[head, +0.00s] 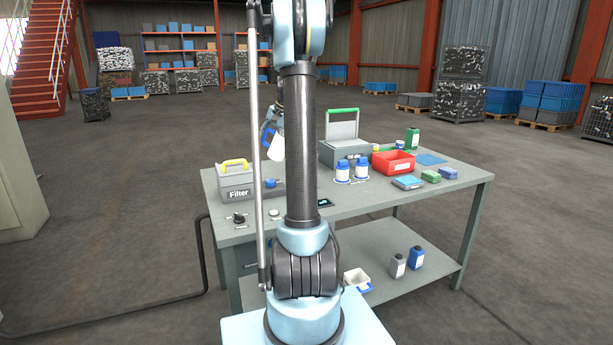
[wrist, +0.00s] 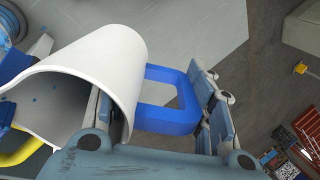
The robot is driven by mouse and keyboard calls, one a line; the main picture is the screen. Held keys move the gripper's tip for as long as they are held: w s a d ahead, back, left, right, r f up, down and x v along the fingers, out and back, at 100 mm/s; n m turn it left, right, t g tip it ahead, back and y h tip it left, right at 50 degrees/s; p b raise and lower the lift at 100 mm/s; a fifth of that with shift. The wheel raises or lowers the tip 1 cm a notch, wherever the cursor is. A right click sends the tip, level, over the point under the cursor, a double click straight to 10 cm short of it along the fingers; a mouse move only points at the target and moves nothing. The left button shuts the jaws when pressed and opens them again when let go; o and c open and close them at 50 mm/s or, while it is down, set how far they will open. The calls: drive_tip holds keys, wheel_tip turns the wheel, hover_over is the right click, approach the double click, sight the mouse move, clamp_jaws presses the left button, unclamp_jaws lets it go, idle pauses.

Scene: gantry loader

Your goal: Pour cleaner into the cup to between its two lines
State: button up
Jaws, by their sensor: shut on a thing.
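My gripper (head: 275,128) is shut on a white open vessel with a blue handle (head: 275,148), held above the back left of the table. In the wrist view the vessel (wrist: 105,65) lies strongly tilted, its wide mouth facing lower left. Its blue handle (wrist: 170,100) is between my gripper's fingers (wrist: 160,120). Small blue specks show at its mouth; I cannot tell whether liquid is inside. A small blue item (head: 270,183) sits near the filter box. I cannot make out a cup with two lines.
The grey filter box (head: 236,187) with a yellow handle stands at the table's left. A grey case (head: 343,153), a red bin (head: 393,162) and a small dark display (head: 325,202) are on the table (head: 400,203). My arm hides part of the middle.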

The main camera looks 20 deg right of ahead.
drive_tip(key=shift+g+h, duration=0.4)
drive_tip(key=shift+h, duration=0.1)
drive_tip(key=x, duration=0.2)
drive_tip(key=b+x, duration=0.1)
drive_tip(key=x, duration=0.2)
drive_tip(key=s+d+x, duration=0.1)
drive_tip(key=x, duration=0.2)
drive_tip(key=shift+f, duration=0.45)
drive_tip(key=shift+w+a+f+g+h+b, duration=0.35)
drive_tip(key=shift+f+g+h+b, duration=0.25)
drive_tip(key=shift+h, duration=0.1)
drive_tip(key=shift+a+f+g+h+b, duration=0.1)
drive_tip(key=shift+f+g+h+b, duration=0.35)
drive_tip(key=shift+f+g+h, duration=0.2)
drive_tip(key=shift+r, duration=0.15)
idle(1.0)
